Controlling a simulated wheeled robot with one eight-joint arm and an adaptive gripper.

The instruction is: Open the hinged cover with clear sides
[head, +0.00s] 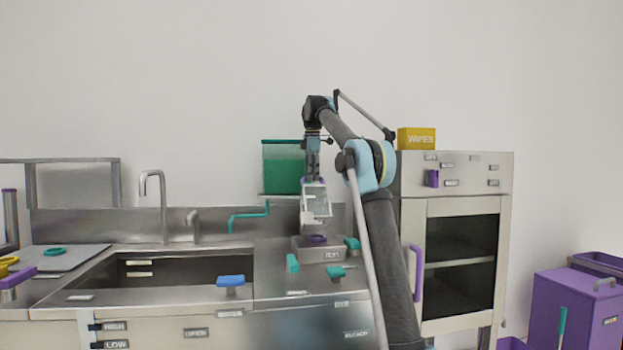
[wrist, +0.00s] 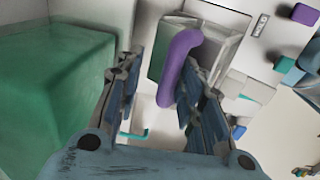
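The hinged cover (head: 316,200) has clear sides and a pale frame. It stands above a steel base unit (head: 318,250) on the counter, right of the sink. I cannot tell how far it is raised. In the wrist view the clear box-like cover (wrist: 220,48) is behind its purple curved handle (wrist: 178,62). My gripper (head: 313,176) points down at the top of the cover. In the wrist view my gripper (wrist: 160,85) has its fingers apart, with the handle between them, closer to the right finger. Contact with the handle is not clear.
A green-filled tank (head: 283,168) sits on a shelf left of my gripper and also fills the wrist view's left side (wrist: 55,90). A steel cabinet (head: 408,270) with a purple handle stands right. A teal tap (head: 250,216) and teal levers (head: 336,271) are close by.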

